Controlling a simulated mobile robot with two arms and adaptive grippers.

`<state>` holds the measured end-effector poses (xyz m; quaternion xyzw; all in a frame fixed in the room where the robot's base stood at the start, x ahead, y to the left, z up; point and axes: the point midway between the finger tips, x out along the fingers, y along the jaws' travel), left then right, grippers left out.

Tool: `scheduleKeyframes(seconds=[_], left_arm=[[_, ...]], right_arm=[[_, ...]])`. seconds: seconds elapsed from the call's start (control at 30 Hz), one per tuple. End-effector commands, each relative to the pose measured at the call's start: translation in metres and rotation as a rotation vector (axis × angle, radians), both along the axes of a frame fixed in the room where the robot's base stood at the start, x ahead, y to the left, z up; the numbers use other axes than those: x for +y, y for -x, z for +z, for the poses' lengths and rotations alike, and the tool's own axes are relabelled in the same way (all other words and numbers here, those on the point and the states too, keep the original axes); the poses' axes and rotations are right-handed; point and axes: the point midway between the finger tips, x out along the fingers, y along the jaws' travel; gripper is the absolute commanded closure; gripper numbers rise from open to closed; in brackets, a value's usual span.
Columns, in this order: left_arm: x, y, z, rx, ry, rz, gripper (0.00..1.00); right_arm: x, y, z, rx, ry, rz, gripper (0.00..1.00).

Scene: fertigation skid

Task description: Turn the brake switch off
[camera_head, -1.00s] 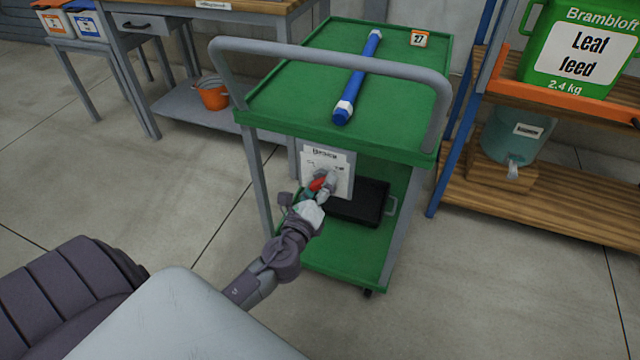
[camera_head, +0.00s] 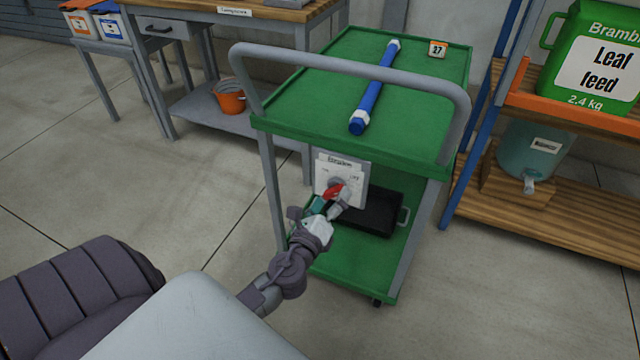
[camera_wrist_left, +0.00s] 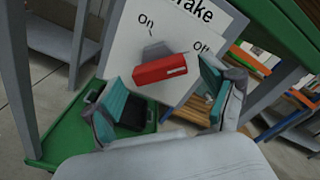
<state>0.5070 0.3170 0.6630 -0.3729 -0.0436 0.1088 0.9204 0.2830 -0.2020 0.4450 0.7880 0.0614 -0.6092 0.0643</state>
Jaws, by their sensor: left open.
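The brake switch (camera_head: 335,190) is a red lever on a grey hub, mounted on a white label plate (camera_head: 357,170) below the green trolley's top. In the left wrist view the red lever (camera_wrist_left: 160,69) lies nearly level, and the plate (camera_wrist_left: 190,22) reads "On" at left and "Off" at right. My left gripper (camera_head: 331,203) is open in front of the plate. In the wrist view its teal-padded fingers (camera_wrist_left: 163,88) stand apart on either side of the lever; I cannot tell whether either touches it. My right gripper is out of view.
The green trolley (camera_head: 430,95) has a grey push handle (camera_head: 350,69) above the switch. A blue tube (camera_head: 375,88) lies on top, and a black tray (camera_head: 378,215) sits on its lower shelf. A wooden shelf rack (camera_head: 560,215) stands at right. Floor at left is clear.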

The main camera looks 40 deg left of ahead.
Motion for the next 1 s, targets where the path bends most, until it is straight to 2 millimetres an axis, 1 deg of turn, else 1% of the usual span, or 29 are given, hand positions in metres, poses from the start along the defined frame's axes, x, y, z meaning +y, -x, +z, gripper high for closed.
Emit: scheduleKeyframes(seconds=[0.03,0.2,0.3,0.43,0.6,1.0], left_arm=[[-0.003,0.012,-0.001,0.004,0.003,0.0,0.16],[-0.011,0.049,-0.002,0.006,0.0,0.002,0.16],[-0.016,0.068,-0.001,0.005,0.0,0.001,0.16],[-0.021,0.086,-0.001,0.004,0.0,-0.001,0.16],[-0.023,0.096,0.0,0.001,-0.002,0.001,0.16],[-0.023,0.097,0.0,0.001,-0.001,0.001,0.16]], right_arm=[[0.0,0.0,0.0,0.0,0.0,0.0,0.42],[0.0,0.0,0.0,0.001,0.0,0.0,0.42],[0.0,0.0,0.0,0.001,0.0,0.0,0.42],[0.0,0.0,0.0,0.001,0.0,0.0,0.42],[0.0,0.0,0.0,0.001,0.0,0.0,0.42],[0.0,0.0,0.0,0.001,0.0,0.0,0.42]])
